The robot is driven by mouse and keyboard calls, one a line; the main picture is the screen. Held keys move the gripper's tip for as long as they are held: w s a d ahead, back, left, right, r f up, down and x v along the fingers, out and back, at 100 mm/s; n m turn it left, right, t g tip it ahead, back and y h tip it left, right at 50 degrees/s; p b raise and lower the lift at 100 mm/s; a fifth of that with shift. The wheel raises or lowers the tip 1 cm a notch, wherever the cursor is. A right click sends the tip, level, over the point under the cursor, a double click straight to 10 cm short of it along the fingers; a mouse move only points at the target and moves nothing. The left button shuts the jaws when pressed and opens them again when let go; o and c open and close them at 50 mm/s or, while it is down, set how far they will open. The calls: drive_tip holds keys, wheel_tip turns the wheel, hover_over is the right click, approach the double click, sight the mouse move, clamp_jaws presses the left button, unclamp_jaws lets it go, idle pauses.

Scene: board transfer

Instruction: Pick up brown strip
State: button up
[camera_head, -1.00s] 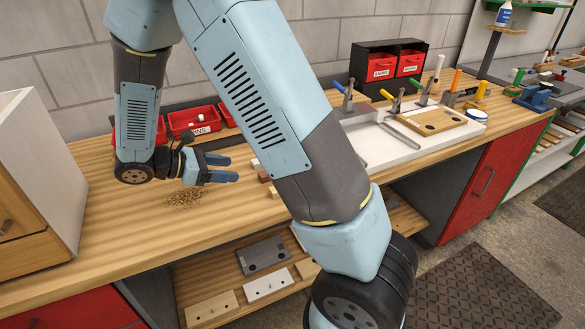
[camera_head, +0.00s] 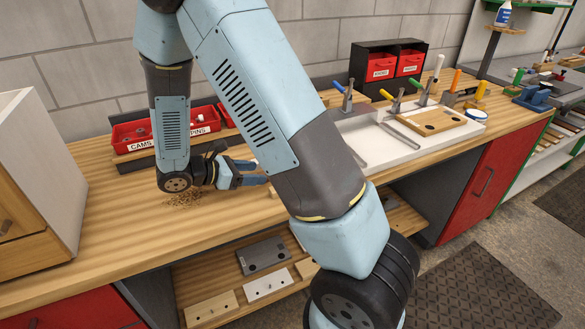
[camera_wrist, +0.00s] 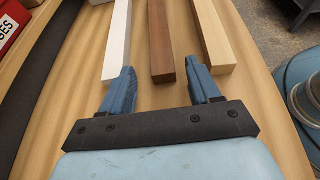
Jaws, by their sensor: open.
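The brown strip (camera_wrist: 161,42) lies on the wooden bench in the wrist view, between a white strip (camera_wrist: 117,40) on its left and a pale wood strip (camera_wrist: 212,37) on its right. My gripper (camera_wrist: 162,82) is open and empty. Its two fingers point along the strips, with the near end of the brown strip in the gap between them. I cannot tell the height of the fingers over the bench. In the head view my gripper (camera_head: 265,171) is low over the bench, and my upper arm hides the strips there.
Red bins (camera_head: 130,136) stand along the back of the bench. A white tray (camera_head: 375,146) with clamps and a wooden board (camera_head: 438,121) lies to the right. Wood shavings (camera_head: 184,199) lie beside my wrist. A white-sided cabinet (camera_head: 45,165) stands at the left.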

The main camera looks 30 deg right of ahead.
drive_tip(key=x, duration=0.4)
drive_tip(key=shift+d+r, duration=0.15)
drive_tip(key=shift+d, duration=0.35)
drive_tip(key=shift+c, duration=0.3)
drive_tip(key=c, duration=1)
drive_tip(key=shift+c, duration=0.2)
